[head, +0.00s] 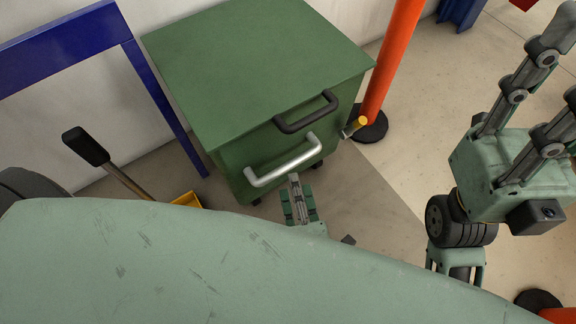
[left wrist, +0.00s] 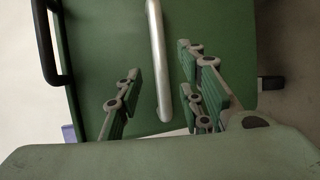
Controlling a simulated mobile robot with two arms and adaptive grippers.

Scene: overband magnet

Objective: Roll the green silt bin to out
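The green silt bin (head: 255,70) stands on the floor beside the wall in the head view, with small dark wheels under it. Its front has a dark handle (head: 306,112) and, lower, a silver bar handle (head: 284,161). My left gripper (head: 297,196) is just in front of the silver handle. In the left wrist view, the silver handle (left wrist: 158,62) lies between the spread fingers of my left gripper (left wrist: 160,92), with gaps on both sides. My right gripper (head: 563,72) is spread and empty at the right edge, away from the bin; its fingertips are partly cut off.
An orange post (head: 391,60) with a black base stands close to the bin's right side, near a yellow-tipped peg (head: 355,126). A blue frame (head: 150,85) stands at the left.

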